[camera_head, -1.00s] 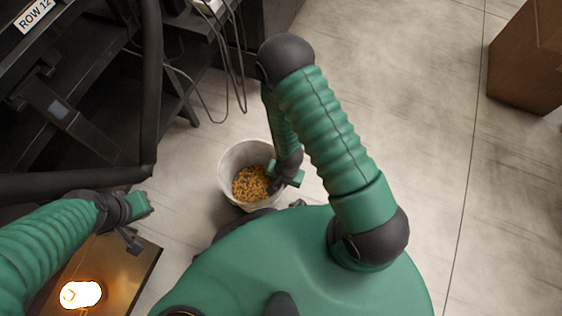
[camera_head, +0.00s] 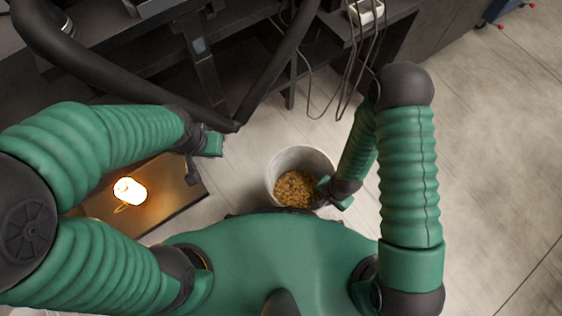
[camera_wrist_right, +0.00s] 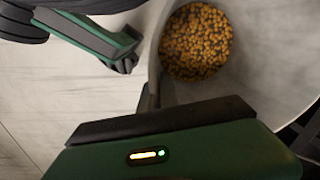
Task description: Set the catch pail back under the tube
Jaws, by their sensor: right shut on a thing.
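The catch pail (camera_head: 308,160) is whitish and holds orange-brown grain. It stands upright in front of my body, right of and nearer than the low bend of the black tube (camera_head: 234,125), not under it. My right gripper (camera_head: 328,190) is shut on the pail's right rim. In the right wrist view the pail's pale inside wall (camera_wrist_right: 262,62) and grain (camera_wrist_right: 196,42) fill the upper right, with the jaw at the rim. Whether the pail touches the floor I cannot tell. My left gripper (camera_head: 203,157) has its fingers apart, empty, left of the tube's bend.
The dark machine frame (camera_head: 200,50) fills the upper left, with legs near the tube. Loose cables (camera_head: 345,75) hang behind the pail. Floor at the right is clear.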

